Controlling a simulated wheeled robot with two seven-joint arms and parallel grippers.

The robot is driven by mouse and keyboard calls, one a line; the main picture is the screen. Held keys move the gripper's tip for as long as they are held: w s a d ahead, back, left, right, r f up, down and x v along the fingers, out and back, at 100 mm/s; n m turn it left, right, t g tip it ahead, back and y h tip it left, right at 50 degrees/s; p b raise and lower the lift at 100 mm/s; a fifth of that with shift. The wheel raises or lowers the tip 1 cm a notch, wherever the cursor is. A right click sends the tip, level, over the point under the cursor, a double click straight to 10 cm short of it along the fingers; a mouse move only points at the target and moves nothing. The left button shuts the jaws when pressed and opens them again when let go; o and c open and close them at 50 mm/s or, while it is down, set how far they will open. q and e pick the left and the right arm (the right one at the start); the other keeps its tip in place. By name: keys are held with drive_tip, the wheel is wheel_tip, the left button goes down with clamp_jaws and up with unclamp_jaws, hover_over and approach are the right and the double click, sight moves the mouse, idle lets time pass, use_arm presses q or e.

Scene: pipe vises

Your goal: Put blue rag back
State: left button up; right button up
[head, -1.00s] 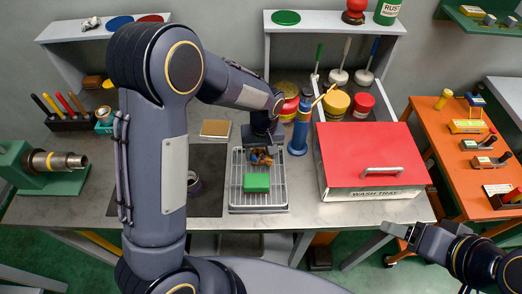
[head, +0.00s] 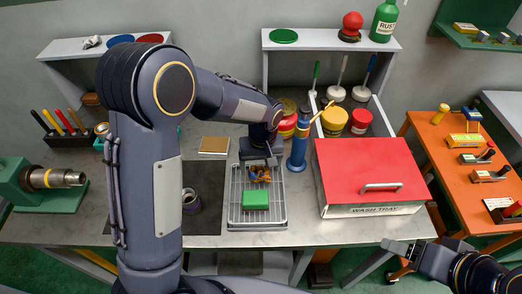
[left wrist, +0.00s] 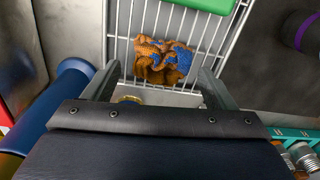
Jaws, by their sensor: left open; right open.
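A crumpled rag (head: 259,173), blue with large orange-brown patches, lies on the wire rack (head: 236,213) in the grey tray. It shows larger in the left wrist view (left wrist: 163,60). A green block (head: 255,200) lies on the rack just in front of it. My left gripper (head: 260,162) is open at the rack's back end. In the left wrist view its two fingers (left wrist: 159,70) stand apart, one on either side of the rag's near edge, with nothing visibly gripped. My right gripper (head: 394,250) is open and empty, low at the right, in front of the table.
A red-lidded wash tray (head: 371,171) stands right of the rack. Red and yellow tins and brushes stand behind.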

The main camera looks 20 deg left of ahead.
sight(262, 170)
use_arm(q)
wheel_tip(262, 170, up, 10)
drive_tip(key=s+a+r+h, duration=0.2)
drive_tip(key=s+a+r, duration=0.2)
drive_tip(key=s, duration=0.1)
drive_tip(key=s+a+m+t+h, duration=0.1)
drive_tip(key=s+t, duration=0.2)
drive_tip(key=s, duration=0.5)
drive_tip(key=s+a+m+t+h, duration=0.1)
drive_tip(key=s+a+m+t, duration=0.1)
drive_tip(key=s, duration=0.7)
drive_tip(key=shift+s+a+f+t+b, duration=0.2)
drive_tip(key=shift+s+a+t+b, duration=0.1)
drive_tip(key=shift+t, duration=0.1)
